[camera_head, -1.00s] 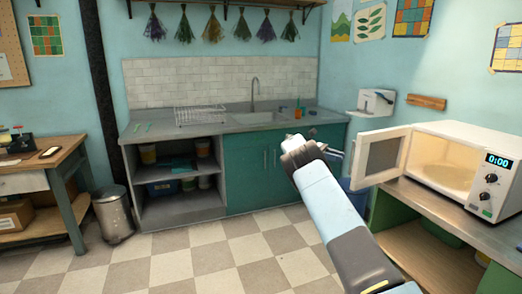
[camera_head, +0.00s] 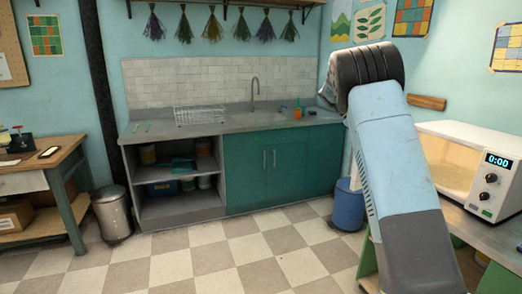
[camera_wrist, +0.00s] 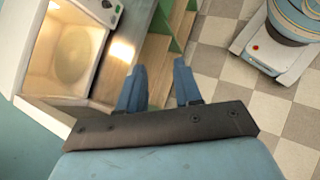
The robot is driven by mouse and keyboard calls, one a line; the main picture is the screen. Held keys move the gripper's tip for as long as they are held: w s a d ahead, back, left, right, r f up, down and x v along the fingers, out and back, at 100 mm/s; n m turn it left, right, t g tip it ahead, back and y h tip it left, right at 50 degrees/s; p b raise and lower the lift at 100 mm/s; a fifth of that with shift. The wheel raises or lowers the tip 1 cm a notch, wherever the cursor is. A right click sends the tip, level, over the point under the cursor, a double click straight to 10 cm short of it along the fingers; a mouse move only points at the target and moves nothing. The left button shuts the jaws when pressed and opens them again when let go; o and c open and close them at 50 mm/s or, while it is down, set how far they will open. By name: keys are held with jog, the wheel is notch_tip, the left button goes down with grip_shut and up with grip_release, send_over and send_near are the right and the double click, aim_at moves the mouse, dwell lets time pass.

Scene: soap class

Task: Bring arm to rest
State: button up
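My arm rises from the lower right in the head view, with its dark joint in front of the right wall. My gripper is hidden behind the arm there. In the wrist view my gripper (camera_wrist: 159,88) shows two blue fingers held apart, with nothing between them. It points down over the edge of the counter that bears the microwave, above a wooden shelf and the floor.
The white microwave (camera_head: 508,179) stands on the right counter; its open interior shows in the wrist view (camera_wrist: 68,55). A blue bin (camera_head: 348,208) stands by the teal cabinet (camera_head: 270,178). A metal bin (camera_head: 112,215) is at left. The checkered floor (camera_head: 220,262) is clear.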

jog(key=s+a+r+m+t+y, duration=0.1)
jog(key=s+a+r+t+y, duration=0.1)
jog(key=s, duration=0.6)
jog(key=s+a+r+m+t+y, duration=0.2)
jog(key=s, duration=0.5)
jog(key=s+a+r+m+t+y, duration=0.1)
jog(key=s+a+r+t+y, duration=0.15)
jog(key=s, duration=0.55)
jog(key=s+a+f+m+t, duration=0.1)
jog(key=s+a+f, duration=0.1)
jog(key=s, duration=0.5)
jog(key=s+a+f+m+t+y, duration=0.1)
jog(key=s+a+m, duration=0.1)
jog(key=s+a, duration=0.2)
jog(key=s+a+f+m+t+y, duration=0.1)
jog(key=s+a+f+t, duration=0.1)
jog(key=s, duration=0.7)
jog(key=shift+s+a+f, duration=0.3)
jog(key=shift+s+a, duration=0.05)
jog(key=shift+a, duration=0.3)
jog(key=shift+a, duration=0.15)
